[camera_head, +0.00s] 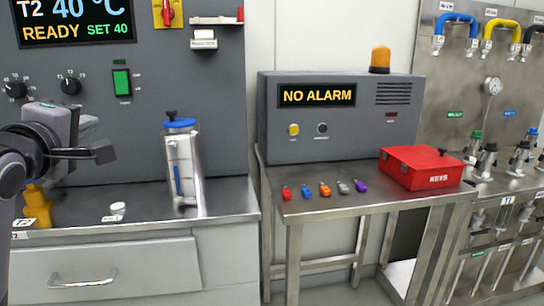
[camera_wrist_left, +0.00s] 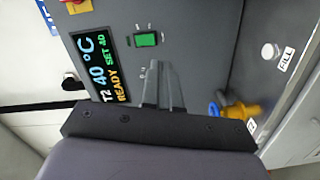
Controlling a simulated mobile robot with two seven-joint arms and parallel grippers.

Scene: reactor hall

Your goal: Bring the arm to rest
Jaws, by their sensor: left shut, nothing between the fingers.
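My left gripper (camera_head: 88,125) is at the left of the head view, raised above the left steel counter (camera_head: 230,192) and in front of the grey reactor panel. Its fingers are shut with nothing between them. In the left wrist view the left gripper (camera_wrist_left: 163,75) points at the panel, with its two grey fingers together. Part of the fingers is hidden in the head view by the dark gripper body. My right gripper is in neither view.
A clear blue-capped vessel (camera_head: 183,165) and a yellow object (camera_head: 37,207) stand on the left counter. To the right are a table with several colored key tags (camera_head: 325,189), a red KEYS box (camera_head: 422,168) and a NO ALARM unit (camera_head: 335,120).

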